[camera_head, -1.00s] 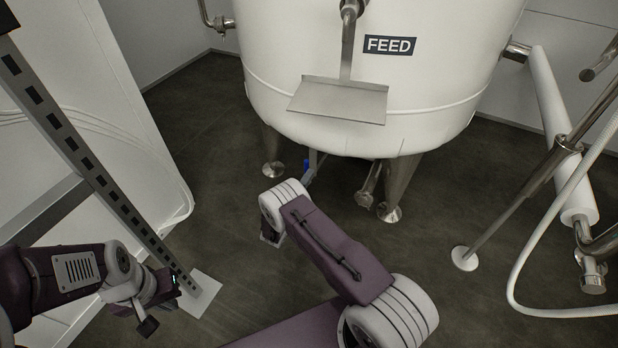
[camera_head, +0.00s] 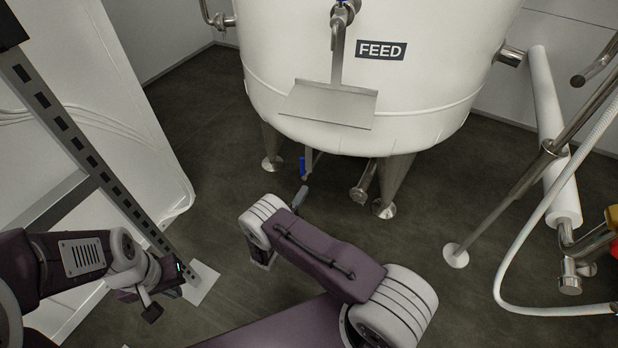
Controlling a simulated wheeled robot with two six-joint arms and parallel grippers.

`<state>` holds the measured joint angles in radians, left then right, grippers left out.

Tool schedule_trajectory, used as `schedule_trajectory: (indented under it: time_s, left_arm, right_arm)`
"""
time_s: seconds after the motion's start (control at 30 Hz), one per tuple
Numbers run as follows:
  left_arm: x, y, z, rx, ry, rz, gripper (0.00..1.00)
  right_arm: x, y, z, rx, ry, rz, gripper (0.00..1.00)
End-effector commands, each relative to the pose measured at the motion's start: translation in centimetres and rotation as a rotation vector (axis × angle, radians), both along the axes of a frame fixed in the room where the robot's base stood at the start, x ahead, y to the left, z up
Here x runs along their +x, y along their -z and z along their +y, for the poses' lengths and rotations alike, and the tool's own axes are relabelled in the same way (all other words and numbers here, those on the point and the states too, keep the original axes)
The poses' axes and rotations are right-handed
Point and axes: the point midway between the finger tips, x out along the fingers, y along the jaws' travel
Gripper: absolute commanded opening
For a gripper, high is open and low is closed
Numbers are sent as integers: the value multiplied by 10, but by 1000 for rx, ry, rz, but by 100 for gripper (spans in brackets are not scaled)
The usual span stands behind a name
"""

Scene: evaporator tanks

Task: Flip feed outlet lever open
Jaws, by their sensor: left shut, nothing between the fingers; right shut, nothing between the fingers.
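The white feed tank (camera_head: 430,85) stands on metal legs, with a FEED label on its front. My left gripper (camera_head: 151,313) is at the lower left, shut and empty, far from the lever.
A metal tray (camera_head: 330,104) juts from the tank front above the lever. A slotted upright (camera_head: 85,155) is at left. A white hose (camera_head: 530,240) and pipes are at right.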

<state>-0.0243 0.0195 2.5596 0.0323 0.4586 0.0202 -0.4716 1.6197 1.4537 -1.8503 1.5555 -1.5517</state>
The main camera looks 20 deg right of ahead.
Motion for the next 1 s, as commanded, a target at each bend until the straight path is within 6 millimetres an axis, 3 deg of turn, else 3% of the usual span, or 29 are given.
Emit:
schedule_trajectory:
  time_s: [0.23,0.8,0.87,0.97,1.0]
  left_arm:
    - [0,-9,0,0,0,0,0]
    - [0,-9,0,0,0,0,0]
    - [0,-9,0,0,0,0,0]
    - [0,-12,0,0,0,0,0]
    - [0,-13,0,0,0,0,0]
  right_arm:
    - [-18,0,18,1,1,1,0]
    - [-19,0,18,4,7,0,0]
    - [-21,-5,12,37,43,-14,0]
    - [-35,-28,-17,210,227,-98,0]
    - [-48,-40,-33,317,346,-161,0]
